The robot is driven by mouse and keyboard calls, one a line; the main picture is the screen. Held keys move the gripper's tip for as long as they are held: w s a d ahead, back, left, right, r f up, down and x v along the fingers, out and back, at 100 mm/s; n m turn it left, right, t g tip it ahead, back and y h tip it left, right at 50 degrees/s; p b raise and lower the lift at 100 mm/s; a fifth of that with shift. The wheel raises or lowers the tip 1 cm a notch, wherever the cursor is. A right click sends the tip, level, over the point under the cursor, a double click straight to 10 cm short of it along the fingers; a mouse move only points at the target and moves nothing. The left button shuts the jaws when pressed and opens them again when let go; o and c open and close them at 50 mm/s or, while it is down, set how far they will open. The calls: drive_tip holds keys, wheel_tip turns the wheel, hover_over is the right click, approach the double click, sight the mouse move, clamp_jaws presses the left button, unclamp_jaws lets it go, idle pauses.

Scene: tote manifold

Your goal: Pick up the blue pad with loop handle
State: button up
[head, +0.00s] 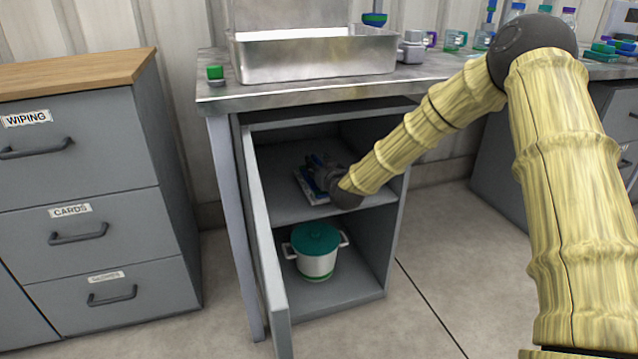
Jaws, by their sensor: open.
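My gripper (322,174) is inside the open cabinet, above its upper shelf, and is open. Its dark fingers are small in the head view and partly blend with what lies below them. A flat blue and white thing (309,189), which may be the blue pad, lies on the upper shelf under and beside the fingers. Its loop handle cannot be made out. My wrist and fingers hide part of it, and I cannot tell whether they touch it.
The cabinet door (262,230) stands open at the left. A white pot with a teal lid (315,252) stands on the lower shelf. A grey drawer unit (85,200) stands left.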

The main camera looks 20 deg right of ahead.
clamp_jaws()
